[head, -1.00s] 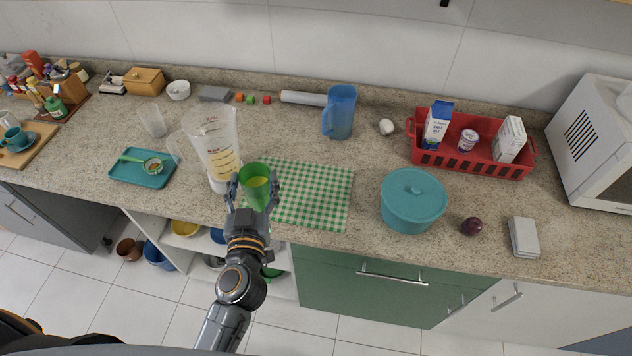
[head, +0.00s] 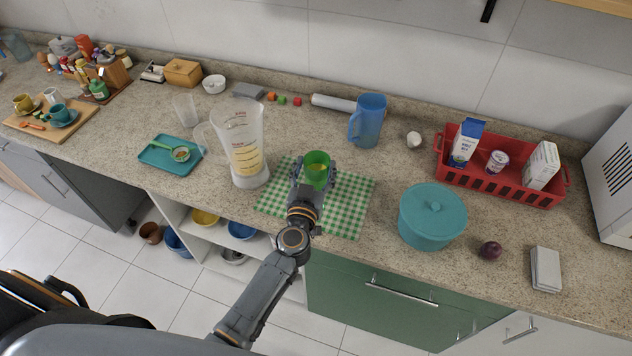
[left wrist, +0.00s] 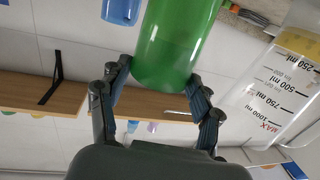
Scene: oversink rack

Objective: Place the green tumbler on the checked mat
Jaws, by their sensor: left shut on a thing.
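The green tumbler (head: 317,165) is between the fingers of my left gripper (head: 315,176), which is shut on it. My right gripper is not in view.
A clear measuring jug (head: 240,145) stands close left of the mat. A blue pitcher (head: 368,121) stands behind it, and a teal pot (head: 432,215) to its right. A red basket (head: 500,180) stands at the back right. A teal tray (head: 170,156) lies further left. The mat's right part is bare.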

